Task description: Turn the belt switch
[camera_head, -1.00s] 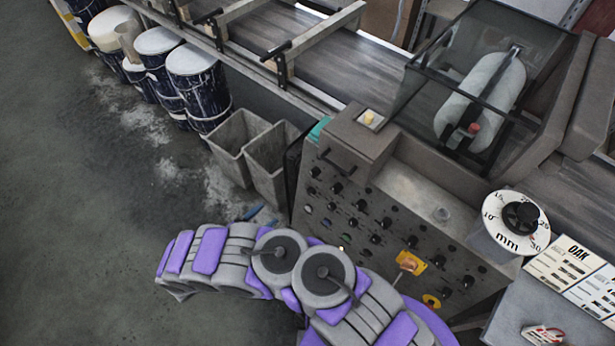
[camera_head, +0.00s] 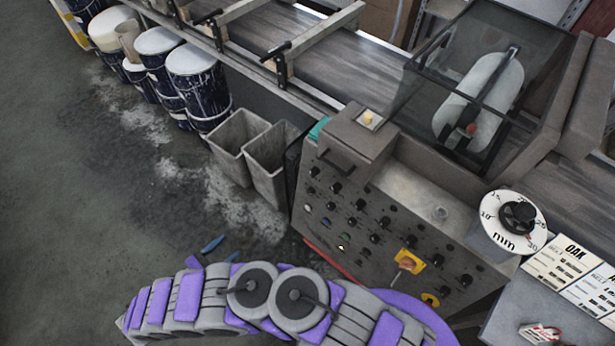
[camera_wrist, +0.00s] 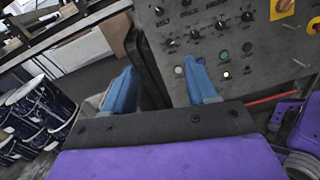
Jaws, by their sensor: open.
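The grey control panel (camera_head: 375,225) carries several black knobs. An orange rotary switch on a yellow plate (camera_head: 408,262) sits low on its right; a second yellow-ringed control (camera_head: 430,300) is below it. I cannot tell which control is the belt switch. In the wrist view the yellow plate (camera_wrist: 283,8) is at the top right edge. My gripper's blue fingers (camera_wrist: 160,72) are apart and empty, with the panel behind the right finger. In the head view my gripper (camera_head: 222,250) is left of the panel, clear of the switches.
Two grey bins (camera_head: 237,145) stand left of the panel. Paint-splashed drums (camera_head: 197,88) are farther left. The conveyor belt (camera_head: 345,70) runs behind. A white mm dial (camera_head: 513,222) and OAK cards (camera_head: 568,265) are at right. The floor (camera_head: 80,220) at left is open.

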